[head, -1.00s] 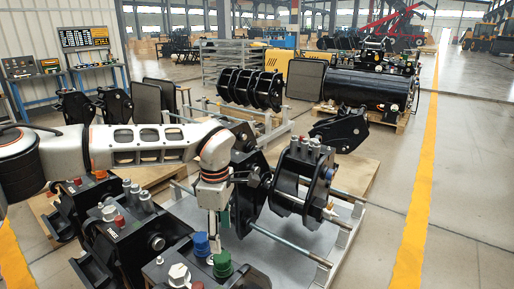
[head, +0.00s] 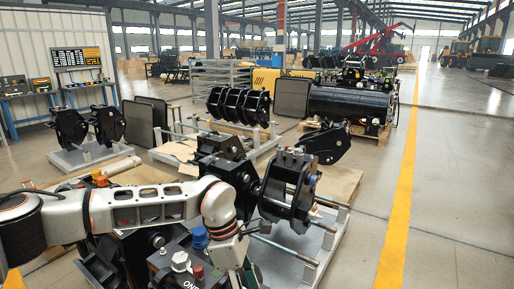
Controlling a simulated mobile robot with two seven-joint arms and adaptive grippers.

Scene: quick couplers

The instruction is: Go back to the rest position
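The black coupler block (head: 160,262) at the bottom centre carries a blue cap (head: 199,237), a white cap (head: 180,260) and a red cap (head: 198,271). My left arm comes in from the left and bends down at the wrist just right of these caps. My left gripper (head: 240,274) points down at the bottom edge, partly cut off. Its fingers are too small and hidden to tell open from shut, and I see nothing clearly held. A black coupler with round plates (head: 288,185) stands to the right on a metal frame. My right gripper is not in view.
More black couplers stand on a pallet (head: 90,155) at the left and behind my arm. A black tank (head: 350,103) sits on a pallet at the back. Long rods (head: 285,250) stick out from the metal frame. The floor right of the yellow line (head: 398,215) is clear.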

